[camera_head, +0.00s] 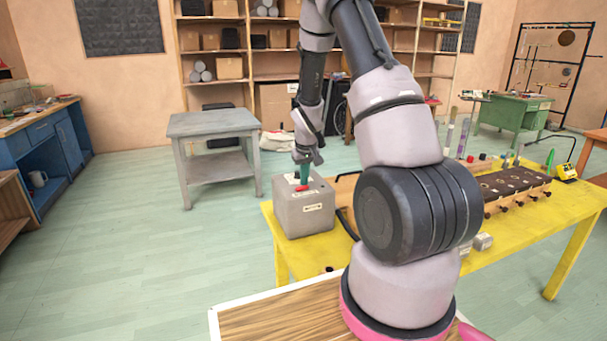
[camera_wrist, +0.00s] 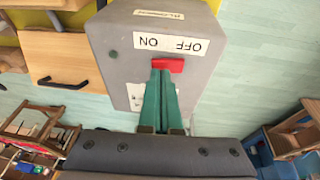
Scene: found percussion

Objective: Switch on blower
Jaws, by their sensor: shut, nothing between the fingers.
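The blower is a grey box (camera_head: 290,216) on the left end of the yellow table. It also fills the upper middle of the wrist view (camera_wrist: 112,62). Its red switch (camera_wrist: 168,65) lies beside a white label with OFF and ON, upside down in the wrist view. In the head view the red switch (camera_head: 301,188) shows on top of the box. My gripper (camera_wrist: 162,73) has green fingers that are shut, with nothing between them. The fingertips are right at the switch; I cannot tell whether they touch it. Which side the switch is set to is unclear.
A grey side table (camera_head: 214,124) stands behind left. A wooden panel (camera_wrist: 58,54) sits beside the blower. The floor on the left is clear.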

